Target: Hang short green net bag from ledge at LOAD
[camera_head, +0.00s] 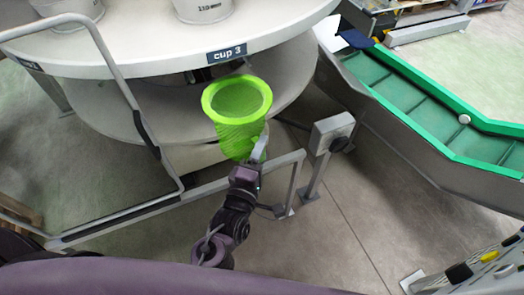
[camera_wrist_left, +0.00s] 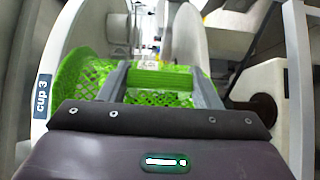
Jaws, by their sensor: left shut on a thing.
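The short green net bag (camera_head: 234,142) is in the head view, its round bright-green rim facing up and its mesh hanging below. My left gripper (camera_head: 259,150) is shut on the bag's side, below the rim. In the left wrist view the green mesh (camera_wrist_left: 88,78) fills the space left of and behind the fingers, and a solid green piece lies between the fingers of my left gripper (camera_wrist_left: 160,82). The bag is in front of the round table's rim marked "cup 3". I see no LOAD label, and cannot tell which edge is its ledge. My right gripper is not in view.
The round white table (camera_head: 140,58) carries white buckets (camera_head: 203,8), with a lower round shelf (camera_head: 285,85) beneath. A metal guard rail (camera_head: 120,80) runs at left and below. A grey box on a post (camera_head: 332,130) stands right of the bag. A green conveyor (camera_head: 420,110) is farther right.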

